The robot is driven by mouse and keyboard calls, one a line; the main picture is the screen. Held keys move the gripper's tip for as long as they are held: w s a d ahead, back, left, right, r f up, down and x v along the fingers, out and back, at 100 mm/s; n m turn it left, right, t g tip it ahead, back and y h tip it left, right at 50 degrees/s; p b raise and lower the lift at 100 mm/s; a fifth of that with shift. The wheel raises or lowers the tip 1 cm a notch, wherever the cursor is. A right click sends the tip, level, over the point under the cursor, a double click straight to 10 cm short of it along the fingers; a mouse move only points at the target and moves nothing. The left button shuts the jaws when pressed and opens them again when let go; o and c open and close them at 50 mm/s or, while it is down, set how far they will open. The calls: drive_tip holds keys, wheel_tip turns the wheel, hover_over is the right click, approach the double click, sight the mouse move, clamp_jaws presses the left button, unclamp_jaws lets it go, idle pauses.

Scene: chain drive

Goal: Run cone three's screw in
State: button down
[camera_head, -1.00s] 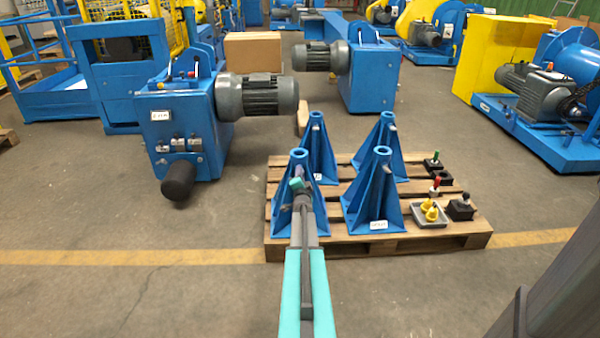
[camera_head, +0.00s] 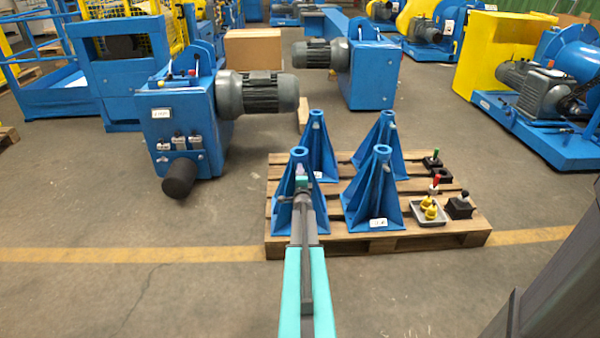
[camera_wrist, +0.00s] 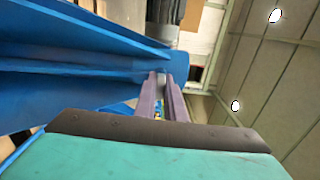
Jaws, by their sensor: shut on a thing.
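Several blue ribbed cones stand upright on a wooden pallet; I cannot read which is cone three. The front-left cone (camera_head: 284,208) has my gripper (camera_head: 303,181) at its upper right side, just below the round top. Its blue ribs (camera_wrist: 85,50) fill the left of the wrist view. In the wrist view my gripper (camera_wrist: 162,80) has its two narrow fingers close together on a small grey screw end (camera_wrist: 161,84), beside the cone. The rest of the screw and how deep it sits are hidden by the fingers.
The pallet (camera_head: 455,240) also carries the front-right cone (camera_head: 372,200), two rear cones, a grey tray (camera_head: 420,218) with yellow pieces, and small dark blocks at its right. A blue machine with a motor (camera_head: 258,95) stands behind left. Floor at front left is clear.

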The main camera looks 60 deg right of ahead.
drive_tip(key=shift+w+a+f, duration=0.15)
drive_tip(key=shift+a, duration=0.05)
drive_tip(key=c, duration=1.9)
unclamp_jaws()
drive_tip(key=shift+o, duration=0.3)
drive_tip(key=shift+d, duration=0.1)
drive_tip(key=shift+s, duration=0.2)
drive_tip(key=p+v, duration=0.1)
drive_tip(key=v, duration=1.2)
drive_tip(key=shift+a, duration=0.35)
drive_tip(key=shift+s, duration=0.1)
